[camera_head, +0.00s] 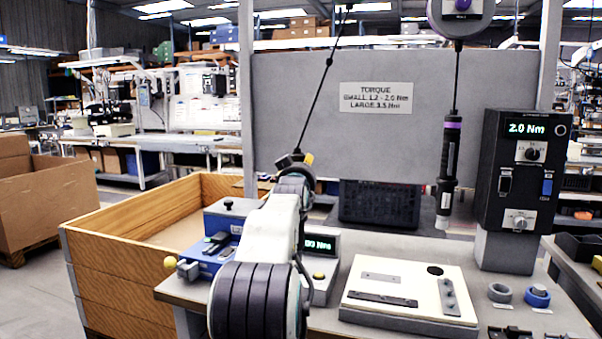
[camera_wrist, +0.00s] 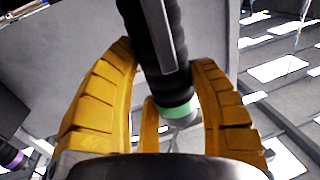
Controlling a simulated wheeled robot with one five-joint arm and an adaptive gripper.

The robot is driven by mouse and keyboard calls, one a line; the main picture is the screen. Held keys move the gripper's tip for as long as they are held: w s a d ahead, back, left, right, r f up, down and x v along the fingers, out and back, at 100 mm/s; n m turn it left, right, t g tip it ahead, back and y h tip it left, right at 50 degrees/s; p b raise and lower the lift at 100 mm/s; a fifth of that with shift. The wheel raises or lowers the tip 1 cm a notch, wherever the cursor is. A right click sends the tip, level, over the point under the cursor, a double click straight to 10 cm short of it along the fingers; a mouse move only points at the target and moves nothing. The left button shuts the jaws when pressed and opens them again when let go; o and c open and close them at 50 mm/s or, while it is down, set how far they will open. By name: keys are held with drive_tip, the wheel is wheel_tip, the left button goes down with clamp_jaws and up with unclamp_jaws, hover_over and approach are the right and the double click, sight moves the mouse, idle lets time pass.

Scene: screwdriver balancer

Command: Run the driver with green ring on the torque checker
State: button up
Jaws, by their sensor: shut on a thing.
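The driver with the green ring (camera_wrist: 163,45) has a dark body with a light strip, and its green ring shows below the grip in the wrist view. My gripper (camera_wrist: 164,60) has its yellow fingers closed around the driver's body, one on each side. In the head view my gripper (camera_head: 307,158) is mostly hidden behind my arm, at the lower end of a slanted cable (camera_head: 318,90). A grey box with a lit Nm display (camera_head: 319,244), seemingly the torque checker, stands on the bench, partly hidden by my arm. The driver's tip is not visible in the head view.
A purple-ringed driver (camera_head: 449,160) hangs at right beside a controller (camera_head: 519,165) reading 2.0 Nm. A white plate with parts (camera_head: 409,283), a blue fixture (camera_head: 205,258) and two rings (camera_head: 536,296) occupy the bench. A grey panel (camera_head: 395,150) stands behind; a wooden crate (camera_head: 125,250) is left.

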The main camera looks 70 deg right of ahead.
sight(300, 160)
drive_tip(key=shift+f+b, duration=1.25)
drive_tip(key=shift+f, duration=0.4)
idle(1.9)
drive_tip(key=shift+r, duration=0.2)
drive_tip(key=shift+r+p, duration=2.65)
drive_tip(key=shift+r, duration=0.4)
